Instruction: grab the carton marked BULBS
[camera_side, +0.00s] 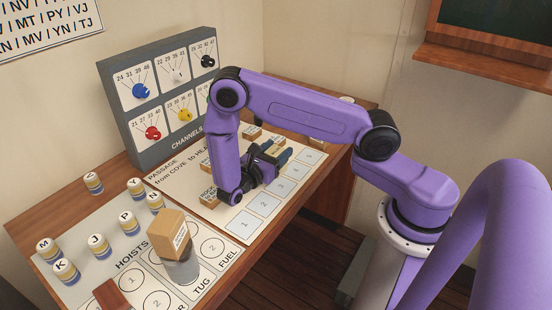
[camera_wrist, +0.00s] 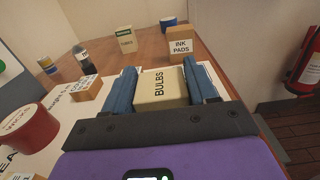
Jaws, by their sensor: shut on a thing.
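The carton marked BULBS (camera_wrist: 162,88) is a small cream box. In the wrist view it stands between the two blue fingers of my gripper (camera_wrist: 163,90), which are shut on it from both sides. In the side view my gripper (camera_side: 272,158) is low over the far part of the passage sheet, and the carton is mostly hidden there by the fingers and the arm. I cannot tell whether the carton still touches the table.
A carton marked INK PADS (camera_wrist: 181,46), a cream carton with a green band (camera_wrist: 125,40) and a red roll (camera_wrist: 32,127) stand nearby. The grey CHANNELS panel (camera_side: 150,150) borders the table. Several labelled cylinders and a tan box on a grey cylinder (camera_side: 181,270) stand at the near end.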

